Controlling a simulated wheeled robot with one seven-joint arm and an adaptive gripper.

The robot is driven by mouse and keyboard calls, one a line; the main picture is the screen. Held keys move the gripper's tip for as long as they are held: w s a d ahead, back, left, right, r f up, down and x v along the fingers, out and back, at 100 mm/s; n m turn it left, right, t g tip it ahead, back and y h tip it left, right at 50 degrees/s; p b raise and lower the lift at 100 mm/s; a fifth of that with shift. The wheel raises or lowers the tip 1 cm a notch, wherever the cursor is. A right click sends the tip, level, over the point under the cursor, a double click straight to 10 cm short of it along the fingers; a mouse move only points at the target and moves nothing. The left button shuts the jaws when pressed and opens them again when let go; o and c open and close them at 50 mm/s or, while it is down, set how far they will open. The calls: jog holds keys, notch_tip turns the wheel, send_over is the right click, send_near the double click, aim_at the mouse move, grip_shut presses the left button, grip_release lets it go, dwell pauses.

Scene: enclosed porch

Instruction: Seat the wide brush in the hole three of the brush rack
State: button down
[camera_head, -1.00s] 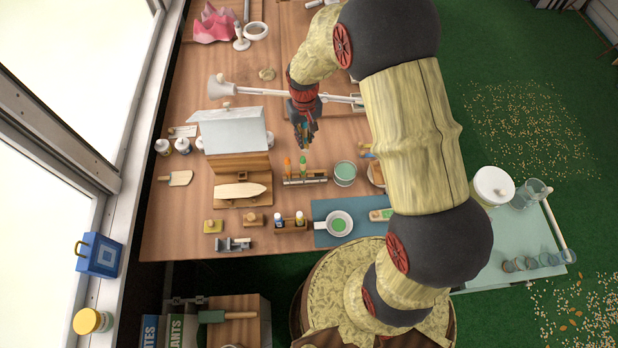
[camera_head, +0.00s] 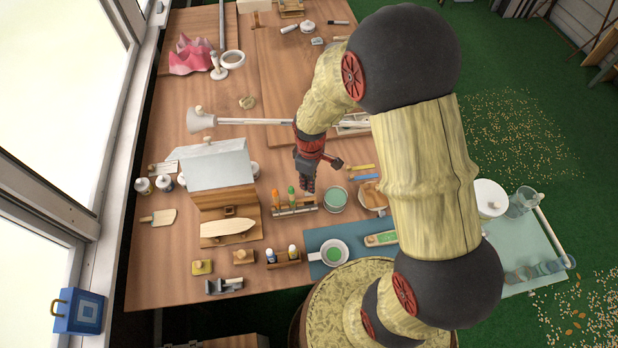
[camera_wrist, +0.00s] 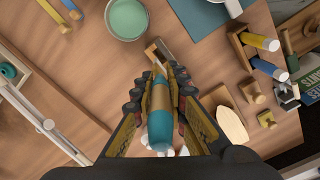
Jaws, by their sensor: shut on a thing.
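My gripper (camera_head: 307,183) is shut on the wide brush (camera_wrist: 160,128), which is teal with a tan band and lies between the fingers in the wrist view. The head view hides most of this brush behind the fingers. The brush rack (camera_head: 296,211) is a low, narrow rack on the table holding an orange brush (camera_head: 276,198) and a green brush (camera_head: 291,194). My gripper is just behind and right of these brushes in the head view. In the wrist view part of the rack (camera_wrist: 152,53) shows beyond the fingertips; hole three is hidden.
A green-filled pot (camera_head: 335,199) stands close right of the rack, with a bowl (camera_head: 372,197) beyond it. A wooden stand (camera_head: 229,204) is close left. In front are a bottle rack (camera_head: 283,262) and a blue mat (camera_head: 316,236). A lamp arm (camera_head: 250,121) lies behind.

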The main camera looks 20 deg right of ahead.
aim_at(295, 208)
dwell(0.5)
jog(key=shift+f+b, duration=1.6)
jog(key=shift+f, duration=1)
jog(key=shift+f+b, duration=1.4)
jog(key=shift+f, duration=1.05)
dwell(1.7)
jog(key=c, duration=1.7)
grip_release()
jog(key=shift+c, duration=0.2)
jog(key=shift+o, duration=0.3)
